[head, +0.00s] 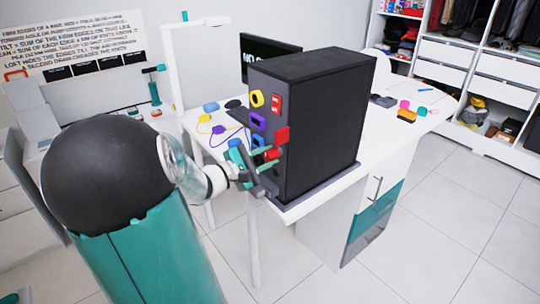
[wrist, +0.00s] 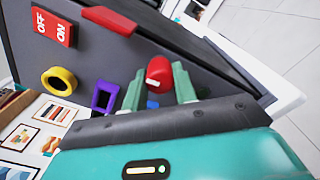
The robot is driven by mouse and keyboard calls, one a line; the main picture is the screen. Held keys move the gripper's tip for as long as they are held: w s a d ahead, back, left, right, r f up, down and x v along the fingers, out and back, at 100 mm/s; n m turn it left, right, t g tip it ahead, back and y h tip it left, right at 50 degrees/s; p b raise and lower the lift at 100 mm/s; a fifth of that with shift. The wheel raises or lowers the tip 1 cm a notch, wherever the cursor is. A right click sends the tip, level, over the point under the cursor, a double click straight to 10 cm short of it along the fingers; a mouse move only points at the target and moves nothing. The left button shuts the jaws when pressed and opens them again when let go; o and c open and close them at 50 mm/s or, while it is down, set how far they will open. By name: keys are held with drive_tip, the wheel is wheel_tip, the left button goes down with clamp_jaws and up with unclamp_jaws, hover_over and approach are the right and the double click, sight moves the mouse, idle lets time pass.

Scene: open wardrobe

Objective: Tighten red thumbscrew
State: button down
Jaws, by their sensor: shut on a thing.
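The red thumbscrew (wrist: 158,72) sits on the face of a black computer case (head: 322,130), near its lower part. My gripper (head: 266,165) is at that face. In the wrist view the teal fingers of my gripper (wrist: 158,88) stand on either side of the thumbscrew, shut on it. In the head view the red thumbscrew (head: 272,154) shows partly between the fingers. Its base and thread are hidden.
The case face also carries a red ON/OFF switch (wrist: 53,28), a yellow ring (wrist: 58,81), a purple square port (wrist: 104,95) and a red bar (wrist: 110,20). The case stands near the edge of a white table (head: 385,120). Small coloured items lie beyond it.

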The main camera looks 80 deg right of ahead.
drive_tip(key=m, duration=1.3)
drive_tip(key=shift+m, duration=0.3)
drive_tip(key=c, duration=0.8)
unclamp_jaws()
drive_tip(key=v, duration=0.8)
